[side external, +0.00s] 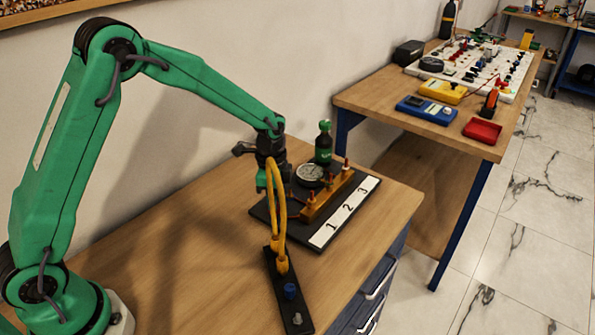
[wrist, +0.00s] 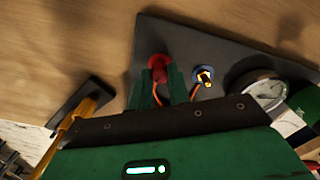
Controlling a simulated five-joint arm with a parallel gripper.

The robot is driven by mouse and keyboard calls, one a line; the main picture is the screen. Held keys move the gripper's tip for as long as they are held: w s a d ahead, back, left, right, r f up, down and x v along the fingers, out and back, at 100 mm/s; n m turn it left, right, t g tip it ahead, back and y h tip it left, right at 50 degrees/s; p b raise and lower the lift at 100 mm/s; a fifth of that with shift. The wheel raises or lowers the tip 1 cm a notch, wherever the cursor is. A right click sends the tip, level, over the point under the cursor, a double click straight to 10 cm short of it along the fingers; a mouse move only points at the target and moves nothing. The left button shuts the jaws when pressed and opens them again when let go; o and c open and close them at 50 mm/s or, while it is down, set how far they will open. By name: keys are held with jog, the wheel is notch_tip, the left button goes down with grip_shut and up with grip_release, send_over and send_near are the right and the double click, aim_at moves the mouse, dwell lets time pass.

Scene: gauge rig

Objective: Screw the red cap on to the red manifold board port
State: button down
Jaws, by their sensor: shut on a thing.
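My gripper (wrist: 160,77) is shut on the red cap (wrist: 158,61), which sits between its green fingertips in the wrist view. The cap is over the left part of the dark manifold board (wrist: 186,33). No red port shows; the cap and fingers may hide it, and I cannot tell whether the cap touches one. A port with a blue ring and brass middle (wrist: 204,76) is just right of the cap. In the side view my gripper (side external: 271,188) is low over the board's back left part (side external: 262,211), and yellow hoses partly cover it.
A round gauge (side external: 309,174), a green bottle (side external: 324,143) and a brass block (side external: 327,196) with red-topped valves stand on the board. Yellow hoses (side external: 281,206) rise from a black strip (side external: 270,275) carrying a blue cap (side external: 290,291). Bare wood lies left of the strip.

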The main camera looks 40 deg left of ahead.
jog(key=shift+a+m, duration=0.15)
jog(key=shift+m, duration=0.65)
jog(key=c, duration=0.9)
grip_release()
jog(key=shift+r, duration=0.15)
